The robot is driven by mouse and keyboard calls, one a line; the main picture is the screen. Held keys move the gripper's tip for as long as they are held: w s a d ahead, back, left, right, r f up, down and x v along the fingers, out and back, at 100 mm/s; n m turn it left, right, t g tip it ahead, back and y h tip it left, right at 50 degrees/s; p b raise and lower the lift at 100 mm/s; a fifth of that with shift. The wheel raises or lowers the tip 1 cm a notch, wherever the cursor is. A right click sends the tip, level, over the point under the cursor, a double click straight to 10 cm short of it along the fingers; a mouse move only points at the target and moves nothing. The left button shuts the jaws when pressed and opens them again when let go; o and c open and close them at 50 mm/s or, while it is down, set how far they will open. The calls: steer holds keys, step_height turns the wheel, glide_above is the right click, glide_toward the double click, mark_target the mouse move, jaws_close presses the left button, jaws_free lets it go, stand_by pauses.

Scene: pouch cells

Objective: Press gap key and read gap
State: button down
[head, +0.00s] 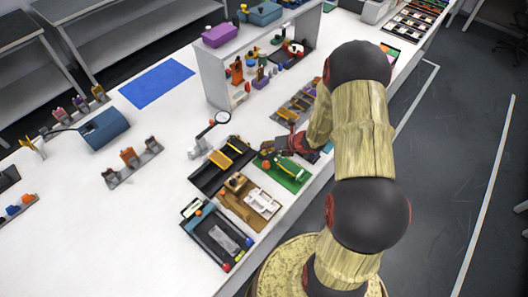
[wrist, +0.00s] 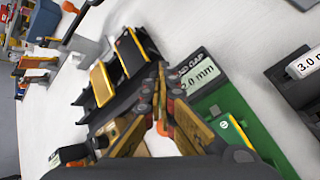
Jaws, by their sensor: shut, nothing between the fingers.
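In the head view my gripper (head: 267,154) is small, at the far end of the green fixture.
A black fixture with yellow bars (wrist: 118,65) lies to the left. In the head view, a magnifier (head: 221,118) and a white shelf (head: 213,80) stand nearby.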

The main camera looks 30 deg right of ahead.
stand_by(0.3)
steer(key=shift+r+p, duration=0.75)
steer(key=shift+r, duration=0.2)
step_height(320, 180, up, 5)
steer(key=p, duration=0.4)
stand_by(0.8)
